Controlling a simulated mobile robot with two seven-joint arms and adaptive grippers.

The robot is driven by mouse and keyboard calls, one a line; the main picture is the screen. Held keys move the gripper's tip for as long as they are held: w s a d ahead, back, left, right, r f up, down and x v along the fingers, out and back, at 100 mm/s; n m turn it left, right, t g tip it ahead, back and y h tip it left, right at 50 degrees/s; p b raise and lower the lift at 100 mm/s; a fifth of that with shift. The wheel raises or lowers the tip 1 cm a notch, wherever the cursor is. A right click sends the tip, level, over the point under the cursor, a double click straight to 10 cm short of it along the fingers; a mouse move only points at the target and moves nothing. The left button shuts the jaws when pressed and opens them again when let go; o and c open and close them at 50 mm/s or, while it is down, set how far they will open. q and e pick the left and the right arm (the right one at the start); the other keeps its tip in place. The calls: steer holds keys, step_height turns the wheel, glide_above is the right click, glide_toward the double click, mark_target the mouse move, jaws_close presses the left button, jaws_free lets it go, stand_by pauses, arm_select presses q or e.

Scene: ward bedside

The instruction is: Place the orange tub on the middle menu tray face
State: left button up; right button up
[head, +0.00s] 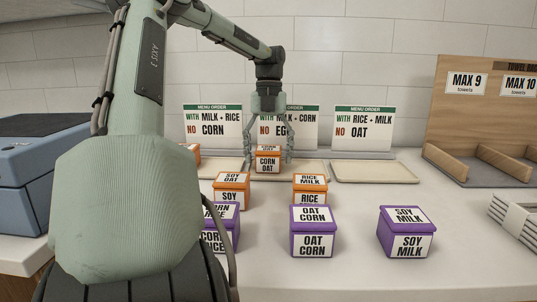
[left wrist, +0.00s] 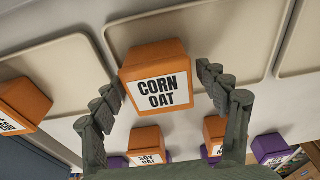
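The orange tub labelled CORN OAT (head: 268,163) is at the middle menu tray (head: 312,170), towards its near side. It also shows upright in the left wrist view (left wrist: 158,70). My left gripper (head: 268,158) is around it, one finger on each side, with visible gaps between fingers and tub. In the left wrist view the fingers (left wrist: 160,92) stand apart. Whether the tub's base rests fully on the tray is hard to tell. The middle menu card (head: 303,128) stands behind, partly hidden by my gripper; it reads NO EG.... My right gripper is not in view.
Orange tubs (head: 231,190) (head: 310,188) and purple tubs (head: 314,232) (head: 406,232) stand in front. Another orange tub (head: 195,152) is at the left tray, mostly hidden by my arm. The right tray (head: 375,172) is empty. A wooden towel rack (head: 480,110) stands at right.

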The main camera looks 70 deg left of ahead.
mark_target(269, 146)
arm_select(q)
steer(key=r, duration=0.3)
steer(key=a+r, duration=0.1)
steer(key=r, duration=0.3)
steer(key=r+p, duration=0.1)
steer(key=r, duration=0.3)
steer(key=shift+w+a, duration=0.25)
steer(key=shift+w, duration=0.15)
steer(key=shift+a+r, duration=0.1)
steer(key=shift+r, duration=0.55)
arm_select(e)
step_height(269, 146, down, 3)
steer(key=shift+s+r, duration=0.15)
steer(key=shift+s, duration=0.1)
